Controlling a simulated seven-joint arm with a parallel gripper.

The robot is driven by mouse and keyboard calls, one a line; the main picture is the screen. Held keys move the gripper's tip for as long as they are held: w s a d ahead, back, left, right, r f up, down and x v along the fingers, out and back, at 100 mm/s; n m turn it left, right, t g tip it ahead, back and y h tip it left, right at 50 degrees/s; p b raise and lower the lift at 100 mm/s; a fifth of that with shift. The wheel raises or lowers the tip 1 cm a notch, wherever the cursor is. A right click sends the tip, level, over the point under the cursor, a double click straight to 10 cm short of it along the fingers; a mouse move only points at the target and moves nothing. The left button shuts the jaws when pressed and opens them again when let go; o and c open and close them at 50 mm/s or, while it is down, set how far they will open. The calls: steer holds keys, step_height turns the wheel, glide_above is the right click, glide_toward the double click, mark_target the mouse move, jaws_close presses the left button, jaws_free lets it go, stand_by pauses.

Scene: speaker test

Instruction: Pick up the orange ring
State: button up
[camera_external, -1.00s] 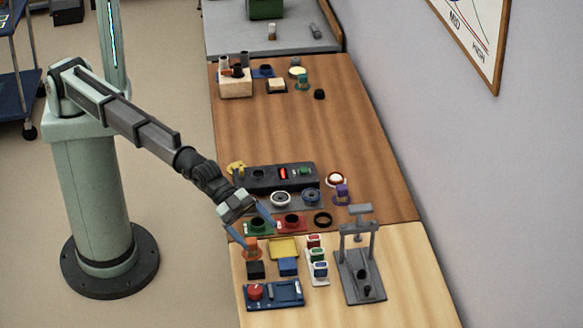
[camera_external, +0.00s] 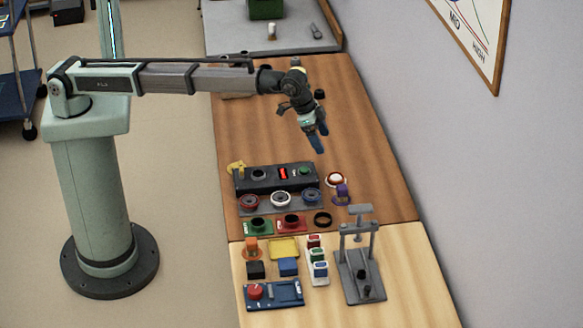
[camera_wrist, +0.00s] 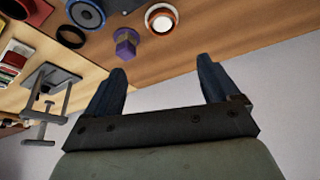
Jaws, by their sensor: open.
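A round white-and-orange ring (camera_external: 336,180) lies on the brown tabletop, right of the dark panel. It also shows at the top of the wrist view (camera_wrist: 161,9). It looks like the orange ring, though its colour is mixed. A small orange piece (camera_external: 250,248) stands on the light wood at the front left; I cannot tell whether it is a ring. My gripper (camera_external: 320,143) is open and empty, with its blue fingers pointing down, above the table and behind the white-and-orange ring. In the wrist view the ring lies beyond the gap between the fingertips (camera_wrist: 162,66).
A purple piece (camera_external: 342,193) stands close to the ring, with a black ring (camera_external: 322,219) in front. The dark panel (camera_external: 270,180) and several round parts lie to the left. A grey press stand (camera_external: 361,275) stands at the front right. The middle brown tabletop is mostly clear.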

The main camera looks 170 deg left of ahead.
glide_toward(335, 177)
steer(key=shift+w+a+f, duration=0.25)
steer(key=shift+a+f, duration=0.6)
steer(key=shift+a, duration=0.05)
steer(key=shift+d+x, duration=0.25)
steer(key=shift+x, duration=1.1)
steer(key=shift+d+x, duration=0.2)
steer(key=shift+x, duration=1.15)
steer(key=shift+f, duration=0.2)
steer(key=c, duration=1.1)
